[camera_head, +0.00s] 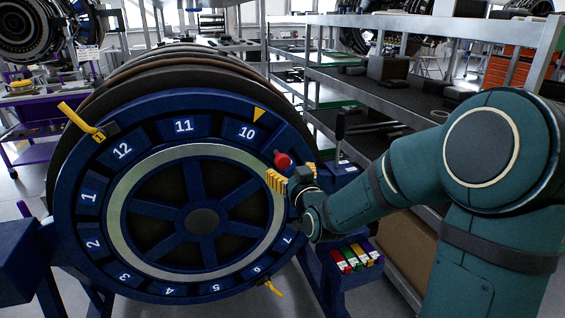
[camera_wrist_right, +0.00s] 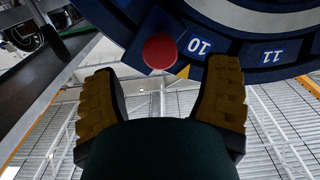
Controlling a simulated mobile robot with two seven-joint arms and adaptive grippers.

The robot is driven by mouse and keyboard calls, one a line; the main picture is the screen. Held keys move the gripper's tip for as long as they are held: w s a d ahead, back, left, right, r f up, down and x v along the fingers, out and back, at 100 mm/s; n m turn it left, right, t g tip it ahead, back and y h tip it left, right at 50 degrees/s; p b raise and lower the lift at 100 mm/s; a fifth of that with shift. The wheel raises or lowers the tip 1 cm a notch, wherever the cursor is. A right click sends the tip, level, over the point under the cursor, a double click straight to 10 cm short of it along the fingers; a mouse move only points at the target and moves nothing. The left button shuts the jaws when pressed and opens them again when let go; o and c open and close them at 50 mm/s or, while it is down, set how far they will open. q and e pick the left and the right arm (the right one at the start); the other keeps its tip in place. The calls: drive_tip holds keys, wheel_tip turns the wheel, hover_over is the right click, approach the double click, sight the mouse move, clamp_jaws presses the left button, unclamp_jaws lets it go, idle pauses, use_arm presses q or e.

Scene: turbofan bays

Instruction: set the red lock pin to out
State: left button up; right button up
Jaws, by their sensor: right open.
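The red lock pin (camera_head: 283,160) shows as a round red knob at the right side of the blue numbered ring (camera_head: 183,127), below the 10 mark. In the right wrist view the red knob (camera_wrist_right: 160,51) sits ahead of and between my two yellow fingers. My right gripper (camera_head: 291,174) is open beside the knob, and it also shows in the wrist view (camera_wrist_right: 160,95) with a wide gap between its fingers. I see no finger touching the knob. The pin's shaft is hidden. My left gripper is not in view.
A yellow lever (camera_head: 78,118) sticks out at the ring's upper left, and a yellow tab (camera_head: 273,288) hangs at its lower right. A small tray of coloured blocks (camera_head: 355,257) is below my right wrist. Grey shelving (camera_head: 400,100) stands behind my right arm.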

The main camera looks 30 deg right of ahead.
sight(284, 164)
drive_tip(key=x, duration=0.5)
drive_tip(key=shift+w, duration=0.35)
